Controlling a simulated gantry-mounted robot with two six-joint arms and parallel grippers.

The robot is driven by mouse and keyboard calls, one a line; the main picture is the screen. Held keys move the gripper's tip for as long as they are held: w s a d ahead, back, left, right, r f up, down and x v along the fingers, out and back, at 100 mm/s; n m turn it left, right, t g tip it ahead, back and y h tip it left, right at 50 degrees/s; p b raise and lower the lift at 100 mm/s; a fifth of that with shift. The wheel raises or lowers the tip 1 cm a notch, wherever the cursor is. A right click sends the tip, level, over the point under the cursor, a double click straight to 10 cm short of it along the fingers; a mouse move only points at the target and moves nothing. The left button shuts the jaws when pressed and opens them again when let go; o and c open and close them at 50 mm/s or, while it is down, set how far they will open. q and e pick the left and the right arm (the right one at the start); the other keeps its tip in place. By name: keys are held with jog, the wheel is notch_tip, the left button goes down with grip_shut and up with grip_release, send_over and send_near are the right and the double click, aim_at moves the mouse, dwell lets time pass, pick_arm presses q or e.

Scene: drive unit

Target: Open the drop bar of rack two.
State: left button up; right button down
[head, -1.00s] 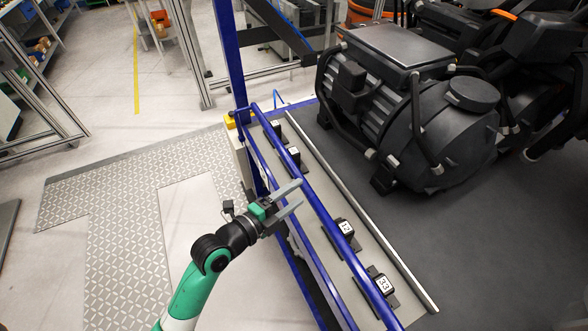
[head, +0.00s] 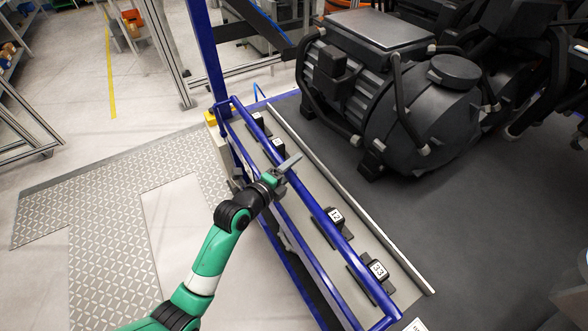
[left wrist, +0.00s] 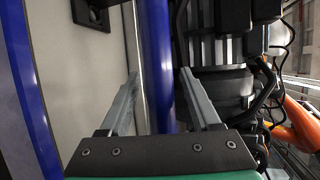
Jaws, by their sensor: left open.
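The drop bar of the rack is a blue tube (head: 318,213) along the upper edge of the blue rack frame, running from the upright post down to the lower right. It also shows in the left wrist view (left wrist: 157,50), running lengthwise between the two fingers. My left gripper (head: 289,164) is at the middle of this tube in the head view, its fingers open. In the left wrist view the open fingers (left wrist: 160,76) stand on either side of the tube, with a gap visible on each side. How deep the tube lies between them is unclear. My right gripper is not in view.
Numbered black blocks, among them 12 (head: 334,215) and 33 (head: 377,270), sit on the rack's shelf behind the bar. A blue post (head: 207,60) rises at its far end. A large black motor (head: 400,95) stands on the dark surface to the right. Patterned floor plates (head: 110,240) lie left.

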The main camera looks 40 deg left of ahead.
pick_arm(q)
jog(key=shift+w, duration=0.4)
grip_shut()
dwell(1.2)
